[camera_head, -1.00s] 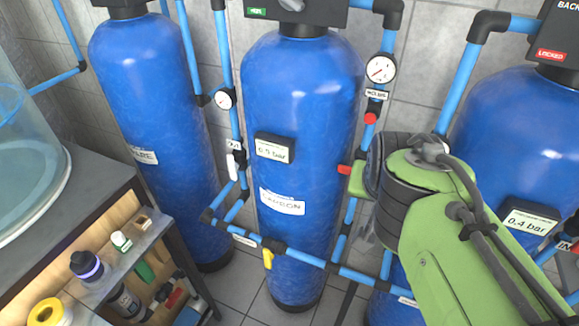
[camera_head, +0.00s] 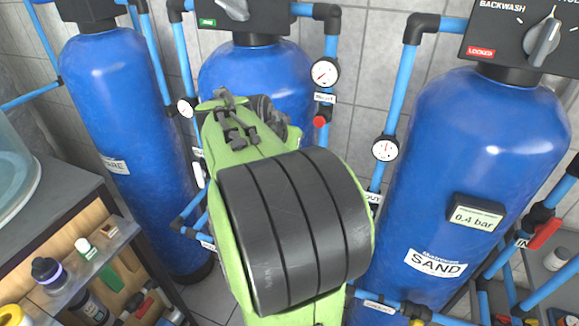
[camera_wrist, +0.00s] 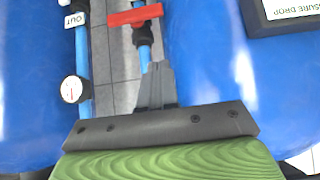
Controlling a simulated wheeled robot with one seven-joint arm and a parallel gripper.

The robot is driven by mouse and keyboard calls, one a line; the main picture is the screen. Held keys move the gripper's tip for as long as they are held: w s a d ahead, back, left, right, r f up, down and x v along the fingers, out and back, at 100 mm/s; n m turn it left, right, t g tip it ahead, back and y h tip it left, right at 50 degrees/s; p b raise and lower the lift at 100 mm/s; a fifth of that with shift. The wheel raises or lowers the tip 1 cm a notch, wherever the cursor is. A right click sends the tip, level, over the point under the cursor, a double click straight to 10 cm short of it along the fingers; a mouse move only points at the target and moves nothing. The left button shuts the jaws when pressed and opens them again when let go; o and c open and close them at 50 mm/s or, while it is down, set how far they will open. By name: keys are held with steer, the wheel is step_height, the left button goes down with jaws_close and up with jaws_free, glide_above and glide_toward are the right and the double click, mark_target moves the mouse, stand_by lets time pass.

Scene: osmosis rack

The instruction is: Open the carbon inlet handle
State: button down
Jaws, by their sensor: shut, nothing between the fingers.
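The carbon tank (camera_head: 262,85) is the middle blue tank in the head view; my arm covers its lower part. The wrist view shows a red lever handle (camera_wrist: 135,15) lying crosswise on a vertical blue pipe. It looks like the carbon inlet handle, but no inlet label is readable there. In the head view this handle is hidden behind my arm. My gripper (camera_wrist: 157,72) is shut and empty, its tips in front of the pipe, below the red handle in the wrist picture and seemingly apart from it.
The sand tank (camera_head: 455,190) stands at right, another blue tank (camera_head: 120,110) at left. A pressure gauge (camera_head: 325,72) and a small red knob (camera_head: 319,122) sit on the pipe beside the carbon tank. A shelf unit (camera_head: 80,225) with bottles stands at lower left.

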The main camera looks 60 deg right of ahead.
steer(key=shift+d, duration=0.1)
steer(key=a+f+x, duration=0.2)
steer(key=x, duration=1)
steer(key=shift+d+f+b, duration=0.25)
steer(key=shift+b, duration=0.05)
